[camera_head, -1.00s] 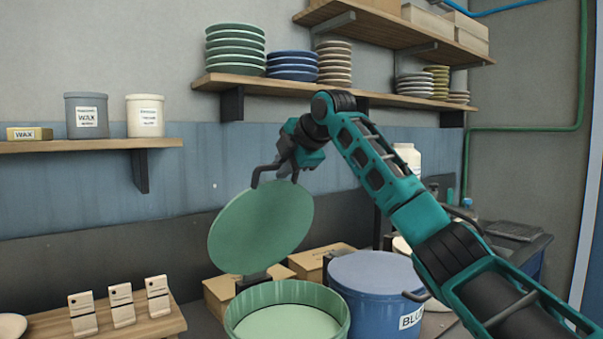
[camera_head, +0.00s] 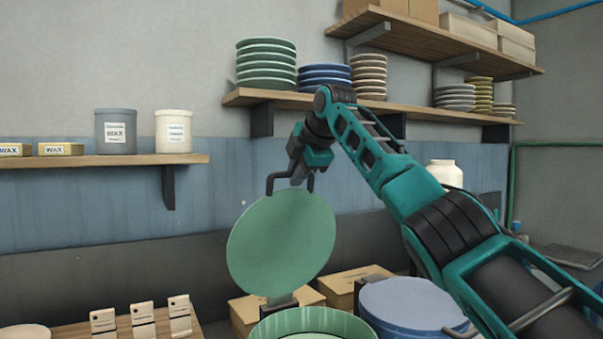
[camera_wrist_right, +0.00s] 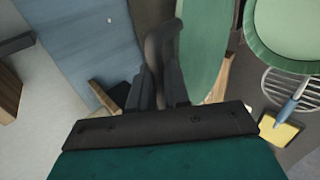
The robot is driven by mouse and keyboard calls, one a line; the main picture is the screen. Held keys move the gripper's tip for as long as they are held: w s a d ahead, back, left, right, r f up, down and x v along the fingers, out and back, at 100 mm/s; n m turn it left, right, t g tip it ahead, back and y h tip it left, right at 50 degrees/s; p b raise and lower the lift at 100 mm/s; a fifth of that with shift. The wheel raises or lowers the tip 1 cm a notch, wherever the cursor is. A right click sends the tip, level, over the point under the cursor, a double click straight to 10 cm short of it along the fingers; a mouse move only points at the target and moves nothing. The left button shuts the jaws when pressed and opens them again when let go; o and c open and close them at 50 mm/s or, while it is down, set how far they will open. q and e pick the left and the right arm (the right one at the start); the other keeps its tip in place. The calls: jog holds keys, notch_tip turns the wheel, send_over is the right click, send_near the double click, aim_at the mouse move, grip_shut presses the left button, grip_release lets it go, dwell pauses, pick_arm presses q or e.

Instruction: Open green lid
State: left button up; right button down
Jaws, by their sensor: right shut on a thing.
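The green lid (camera_head: 281,243) stands raised and steeply tilted above and behind the green bucket (camera_head: 313,322), apart from its open rim. Pale green contents show inside the bucket, whose lower part is cut off by the frame. My right gripper (camera_head: 291,187) is at the lid's top edge, shut on it. In the right wrist view, the lid (camera_wrist_right: 204,45) shows nearly edge-on beside the dark fingers (camera_wrist_right: 165,80), and the bucket (camera_wrist_right: 290,30) is at the upper right. The exact grip contact is partly hidden. My left gripper is out of view.
A blue lidded bucket (camera_head: 412,304) stands right of the green one, with cardboard boxes (camera_head: 350,285) behind. Wall shelves hold stacked plates (camera_head: 266,65) and wax tins (camera_head: 116,132). A low wooden bench (camera_head: 75,331) with small label tiles is at left.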

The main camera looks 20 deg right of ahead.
jog(key=shift+w+f, duration=0.1)
jog(key=shift+f, duration=0.5)
jog(key=c, duration=1.2)
grip_release()
jog(key=shift+o, duration=0.2)
jog(key=b+v, duration=0.2)
jog(key=v, duration=1.1)
jog(key=shift+r, duration=0.65)
jog(key=shift+d, duration=0.1)
